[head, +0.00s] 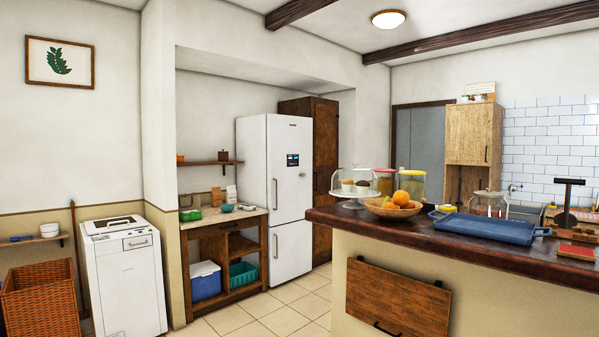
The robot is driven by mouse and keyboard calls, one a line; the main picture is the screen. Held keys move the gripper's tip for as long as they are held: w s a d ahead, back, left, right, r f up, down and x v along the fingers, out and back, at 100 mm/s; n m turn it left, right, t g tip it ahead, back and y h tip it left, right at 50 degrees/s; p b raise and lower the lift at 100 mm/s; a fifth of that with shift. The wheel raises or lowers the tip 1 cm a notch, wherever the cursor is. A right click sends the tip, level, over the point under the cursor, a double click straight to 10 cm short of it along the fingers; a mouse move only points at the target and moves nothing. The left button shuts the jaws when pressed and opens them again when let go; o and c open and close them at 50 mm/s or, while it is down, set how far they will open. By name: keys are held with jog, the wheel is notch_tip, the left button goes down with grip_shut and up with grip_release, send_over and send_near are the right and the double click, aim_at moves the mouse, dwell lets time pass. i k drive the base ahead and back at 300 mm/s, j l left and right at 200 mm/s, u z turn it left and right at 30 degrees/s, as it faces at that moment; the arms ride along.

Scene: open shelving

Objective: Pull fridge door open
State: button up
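A tall white fridge (289,170) stands at the back, left of centre in the head view. Its upper door (291,150) looks shut, and so does its lower door (291,250). Each door has a vertical handle on its left side: the upper handle (276,192) and the lower handle (276,246). A small dark display panel (292,160) sits on the upper door. My gripper is not in view, and no part of my arm shows near the fridge.
A kitchen counter (420,228) with a fruit bowl and a blue tray stands at right. A wooden side table (215,226) stands left of the fridge. A white washer (125,285) and wicker basket (45,312) are at far left. The tiled floor (285,318) before the fridge looks clear.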

aim_at(290, 137)
jog(key=i+j+u, duration=0.2)
jog(key=i, duration=0.25)
jog(key=i+u, duration=0.2)
jog(key=i, duration=0.25)
jog(key=i+u, duration=0.15)
jog(key=i, duration=4.15)
jog(key=i+z, duration=0.3)
jog(key=i, duration=0.2)
jog(key=i+j+z, duration=0.25)
jog(key=i, duration=0.25)
jog(key=i+j+z, duration=0.3)
jog(key=i, duration=0.15)
jog(key=i+j+z, duration=0.55)
jog(key=i, duration=0.1)
